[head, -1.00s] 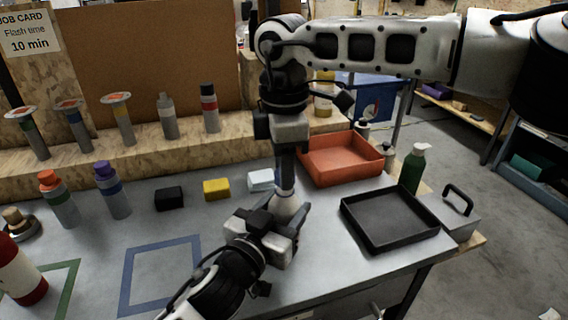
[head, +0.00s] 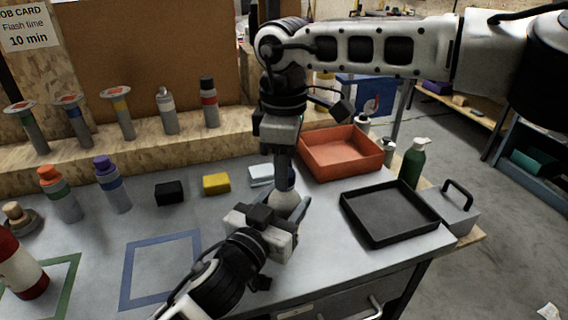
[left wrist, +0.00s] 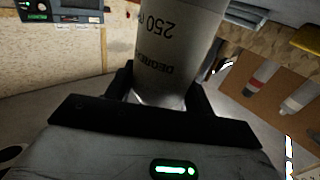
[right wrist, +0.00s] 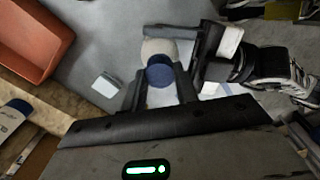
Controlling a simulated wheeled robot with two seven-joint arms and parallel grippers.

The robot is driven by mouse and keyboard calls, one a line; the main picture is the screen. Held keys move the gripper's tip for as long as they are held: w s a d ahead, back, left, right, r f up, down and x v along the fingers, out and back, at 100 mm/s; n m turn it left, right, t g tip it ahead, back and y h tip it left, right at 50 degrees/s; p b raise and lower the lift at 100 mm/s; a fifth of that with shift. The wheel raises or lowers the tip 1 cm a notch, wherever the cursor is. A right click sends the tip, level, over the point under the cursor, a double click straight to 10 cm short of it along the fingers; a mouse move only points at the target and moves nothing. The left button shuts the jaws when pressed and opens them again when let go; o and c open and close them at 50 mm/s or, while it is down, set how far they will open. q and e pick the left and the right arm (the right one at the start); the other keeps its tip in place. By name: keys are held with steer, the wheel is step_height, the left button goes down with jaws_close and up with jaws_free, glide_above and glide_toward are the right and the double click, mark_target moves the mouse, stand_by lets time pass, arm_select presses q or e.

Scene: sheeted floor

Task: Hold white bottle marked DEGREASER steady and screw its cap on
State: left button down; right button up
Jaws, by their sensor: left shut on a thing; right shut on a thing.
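The white bottle marked DEGREASER (head: 284,202) stands near the middle of the table, and its print shows upside down in the left wrist view (left wrist: 172,45). My left gripper (head: 288,214) is shut around its body from the front. My right gripper (head: 284,172) points down from above and is shut on the dark blue cap (right wrist: 160,75). In the right wrist view the cap sits over the bottle's top, between the fingertips. I cannot tell how far the cap is seated, as the fingers hide the neck.
An orange tray (head: 312,168) and a black tray (head: 372,238) lie to the right, with a green pump bottle (head: 412,165) behind. Black (head: 169,193), yellow (head: 216,184) and white (head: 260,175) blocks lie to the left. The blue-outlined square (head: 127,270) is empty.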

steer(key=shift+m, duration=1.2)
steer(key=o, duration=0.9)
steer(key=shift+r, duration=2.3)
steer(key=shift+c, duration=0.2)
